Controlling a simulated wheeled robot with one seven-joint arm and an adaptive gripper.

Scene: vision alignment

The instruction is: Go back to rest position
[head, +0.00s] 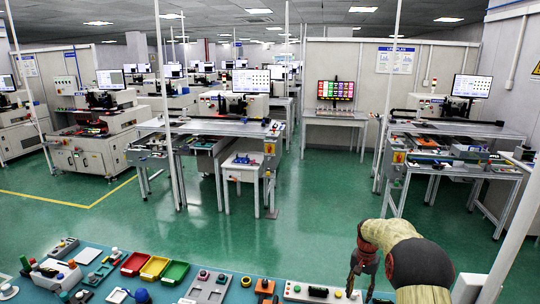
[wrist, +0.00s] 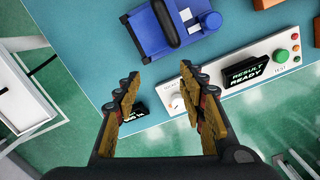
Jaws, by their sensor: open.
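My gripper (wrist: 161,98) is open in the wrist view, with nothing between its yellow-brown padded fingers. Its fingers hang over the edge of the blue-green table (wrist: 85,50). A white panel (wrist: 213,98) lies beyond the right finger. It carries a dark display (wrist: 258,66) reading "RESULT READY", a white knob (wrist: 177,103) and small coloured buttons. In the head view my gripper (head: 359,284) is low at the right, over the table's far edge, with my arm bent beside it.
A blue device (wrist: 175,24) stands beyond the panel. In the head view, red (head: 134,263), yellow (head: 154,268) and green (head: 175,273) trays lie on the table at the left. Green floor (head: 250,235) is open beyond the table. Workstations stand farther back.

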